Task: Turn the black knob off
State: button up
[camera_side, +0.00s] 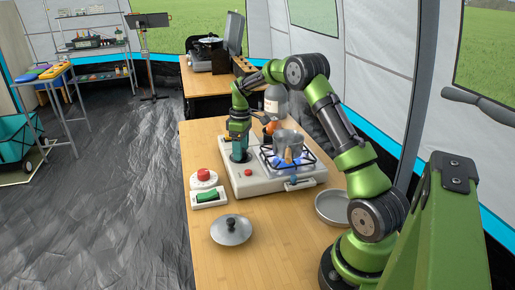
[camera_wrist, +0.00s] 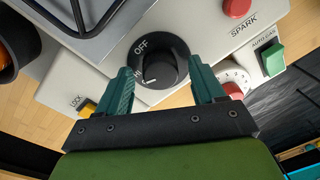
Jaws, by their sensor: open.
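The black knob (camera_wrist: 160,64) sits on the light stove panel, with a white OFF mark above it and HI to its left. A light pointer line on the knob aims toward the lower left, near HI. My gripper (camera_wrist: 163,80) is open, with one green finger on each side of the knob; I cannot tell whether they touch it. In the side view my gripper (camera_side: 239,150) points down over the stove (camera_side: 250,187) and hides the knob. Blue flame (camera_side: 273,159) burns under the metal pot (camera_side: 287,139).
A red SPARK button (camera_wrist: 237,7), a yellow LOCK button (camera_wrist: 88,108) and a green AUTO GAS switch (camera_wrist: 272,59) are near the knob. A red-topped dial (camera_side: 203,177), a pot lid (camera_side: 231,230) and a metal pan (camera_side: 331,208) stand on the table. A bottle (camera_side: 276,101) is behind the stove.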

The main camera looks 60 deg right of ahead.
jog(key=c, duration=1.1)
jog(key=shift+o, duration=0.2)
jog(key=shift+m, duration=0.3)
jog(key=m, duration=0.6)
jog(key=shift+r, duration=0.1)
jog(key=m, duration=0.3)
jog(key=shift+a+m+t, duration=0.1)
jog(key=shift+m+t, duration=0.2)
jog(key=shift+m, duration=1.8)
